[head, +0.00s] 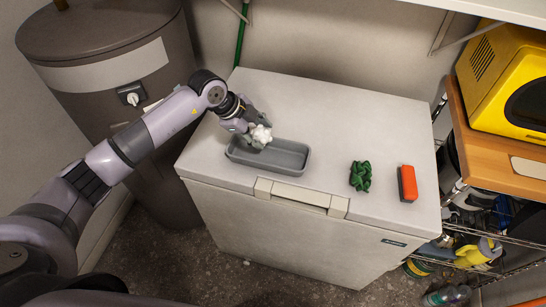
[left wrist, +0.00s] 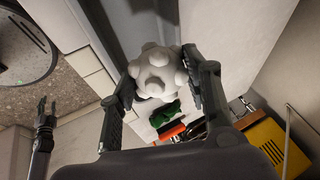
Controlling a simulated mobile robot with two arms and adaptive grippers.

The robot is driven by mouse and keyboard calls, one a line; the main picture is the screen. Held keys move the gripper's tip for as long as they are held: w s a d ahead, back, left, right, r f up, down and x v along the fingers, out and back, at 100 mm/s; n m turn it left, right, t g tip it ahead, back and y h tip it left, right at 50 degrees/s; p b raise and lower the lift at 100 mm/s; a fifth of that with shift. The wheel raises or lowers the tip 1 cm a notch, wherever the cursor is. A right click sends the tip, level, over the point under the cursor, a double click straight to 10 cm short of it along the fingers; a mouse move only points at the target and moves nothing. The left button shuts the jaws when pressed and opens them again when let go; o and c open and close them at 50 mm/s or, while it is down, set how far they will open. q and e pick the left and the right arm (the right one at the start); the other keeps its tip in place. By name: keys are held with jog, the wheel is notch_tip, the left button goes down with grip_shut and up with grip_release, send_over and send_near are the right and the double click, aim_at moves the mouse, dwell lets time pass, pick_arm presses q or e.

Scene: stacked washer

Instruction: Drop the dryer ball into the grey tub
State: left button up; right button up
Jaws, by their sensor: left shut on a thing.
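The white knobbly dryer ball (head: 262,134) is between the fingers of my left gripper (head: 256,137). The left wrist view shows the ball (left wrist: 158,72) with a finger on each side, so the left gripper (left wrist: 160,78) is shut on it. The grey tub (head: 290,160) lies on the white chest-shaped appliance. The ball is over the tub's back left part in the head view; its exact height above the tub is hard to tell. My right gripper (left wrist: 46,112) shows at the left of the left wrist view, empty, with its fingers apart.
The white appliance top (head: 330,125) also bears a green crumpled cloth-like thing (head: 361,176) and an orange-red block (head: 408,183), right of the tub. A brown cylindrical tank (head: 95,50) stands at left. A shelf with a yellow microwave (head: 505,80) stands at right.

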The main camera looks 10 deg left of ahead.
pick_arm(q)
notch_tip(320, 180, down, 5)
jog(key=b, duration=0.4)
jog(key=shift+f, duration=0.2)
jog(key=shift+r, duration=0.1)
jog(key=o, duration=1.2)
jog(key=v, duration=1.2)
jog(key=shift+w+r, duration=0.1)
jog(key=shift+d, duration=0.15)
